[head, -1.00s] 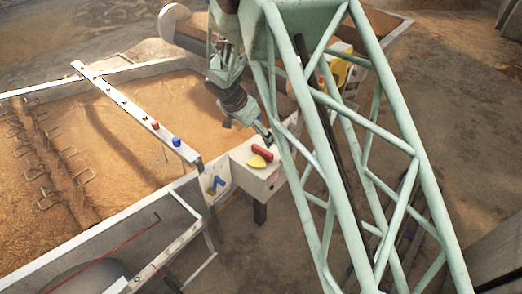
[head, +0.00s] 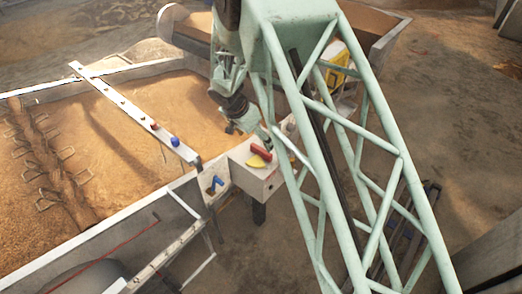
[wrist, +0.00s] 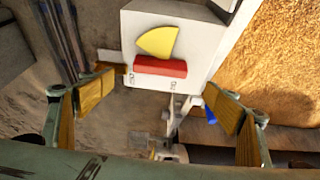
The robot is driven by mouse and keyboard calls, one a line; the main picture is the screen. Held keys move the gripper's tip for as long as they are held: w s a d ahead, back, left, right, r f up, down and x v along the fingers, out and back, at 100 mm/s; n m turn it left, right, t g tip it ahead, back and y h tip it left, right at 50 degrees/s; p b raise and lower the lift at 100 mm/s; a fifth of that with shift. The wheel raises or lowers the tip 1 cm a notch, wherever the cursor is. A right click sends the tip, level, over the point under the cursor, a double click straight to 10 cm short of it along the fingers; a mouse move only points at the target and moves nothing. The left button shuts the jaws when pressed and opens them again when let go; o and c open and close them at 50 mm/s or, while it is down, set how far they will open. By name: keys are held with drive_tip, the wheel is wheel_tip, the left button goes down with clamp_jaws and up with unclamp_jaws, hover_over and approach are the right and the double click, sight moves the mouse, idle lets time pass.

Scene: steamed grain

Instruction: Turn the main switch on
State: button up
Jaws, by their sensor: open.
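A white box (head: 252,178) stands at the corner of the grain bed. On it are a red bar-shaped handle (head: 261,152) and a yellow wedge-shaped plate (head: 256,162); I cannot tell from a label which part is the main switch. In the wrist view, the red handle (wrist: 160,67) lies crosswise just below the yellow plate (wrist: 158,42) on the white box. My gripper (wrist: 160,113) is open, its two yellow-padded fingers wide apart, with the handle ahead between them and nothing held. In the head view, my gripper is near the box, partly hidden by my green arm.
A blue lever (head: 215,184) is on a white panel beside the box. A rail (head: 125,104) with red and blue knobs crosses the grain bed (head: 110,150). A grain-filled trough (head: 385,40) stands behind. Open floor (head: 440,130) lies to the right.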

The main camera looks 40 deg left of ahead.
sight(261, 149)
drive_tip(key=shift+b+x, duration=0.4)
drive_tip(key=shift+x, duration=4.45)
drive_tip(key=shift+a, duration=0.1)
drive_tip(key=c, duration=1.2)
